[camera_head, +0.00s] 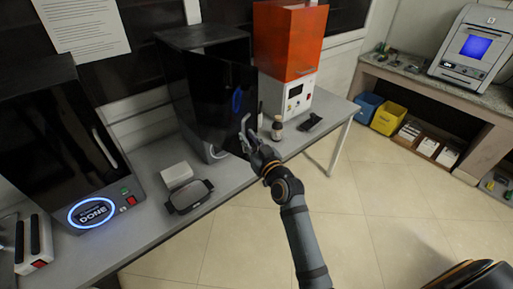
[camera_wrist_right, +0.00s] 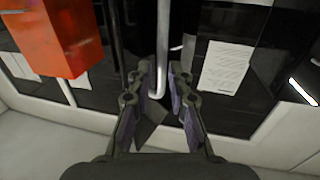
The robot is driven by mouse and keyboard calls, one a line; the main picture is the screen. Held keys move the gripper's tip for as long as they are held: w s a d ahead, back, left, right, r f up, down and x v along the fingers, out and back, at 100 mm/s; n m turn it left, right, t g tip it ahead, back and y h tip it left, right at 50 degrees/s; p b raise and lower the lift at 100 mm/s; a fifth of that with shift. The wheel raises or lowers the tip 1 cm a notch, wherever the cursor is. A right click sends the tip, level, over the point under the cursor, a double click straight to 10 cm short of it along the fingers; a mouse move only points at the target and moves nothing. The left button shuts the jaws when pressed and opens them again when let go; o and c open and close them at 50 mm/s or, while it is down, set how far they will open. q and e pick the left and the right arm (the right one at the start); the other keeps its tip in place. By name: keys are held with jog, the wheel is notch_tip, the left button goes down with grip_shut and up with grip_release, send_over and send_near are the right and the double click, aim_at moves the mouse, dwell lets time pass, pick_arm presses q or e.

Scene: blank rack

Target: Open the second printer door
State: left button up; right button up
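The second printer (camera_head: 203,35) is a black box in the middle of the grey bench. Its dark glossy door (camera_head: 212,95) appears swung partly out, its right edge jutting over the bench front. My right gripper (camera_head: 246,135) is at the door's right edge. In the right wrist view, the gripper (camera_wrist_right: 160,80) has its fingers close on both sides of the pale vertical door handle (camera_wrist_right: 162,40) and looks shut on it. The handle's lower end shows between the fingers. The printer's inside is hidden by the door. My left gripper is not in view.
The first printer (camera_head: 45,125), with a blue ring reading DONE, stands left. An orange-topped machine (camera_head: 289,40) stands right; it also shows in the wrist view (camera_wrist_right: 62,35). A small bottle (camera_head: 277,128) and a black device (camera_head: 310,122) are near my right gripper. Floor in front is clear.

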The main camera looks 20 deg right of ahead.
jog(key=s+d, duration=0.1)
jog(key=s, duration=0.7)
jog(key=shift+s+d, duration=0.3)
